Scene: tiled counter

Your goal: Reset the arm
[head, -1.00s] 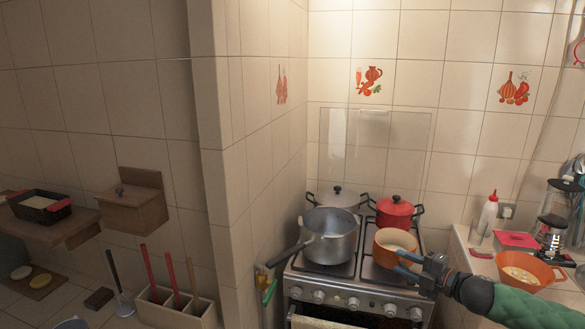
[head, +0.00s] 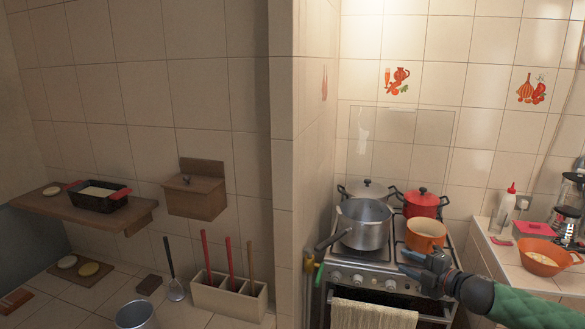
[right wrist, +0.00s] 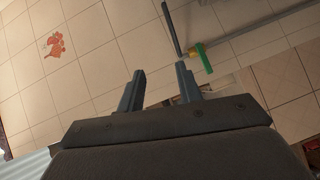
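My right arm, with a green sleeve, comes in from the lower right in the head view. Its dark gripper (head: 408,263) is in front of the stove, a little below the orange pot. In the right wrist view the two fingers (right wrist: 160,84) are apart with nothing between them, against a tiled wall. My left gripper is in neither view.
The stove (head: 345,281) carries a grey pot (head: 364,229), a red lidded pot (head: 424,203), an orange pot (head: 426,243) and a lidded pot behind. A towel (head: 372,313) hangs in front. An orange bowl (head: 540,263) sits on the right counter. A wall corner (head: 283,190) juts out left.

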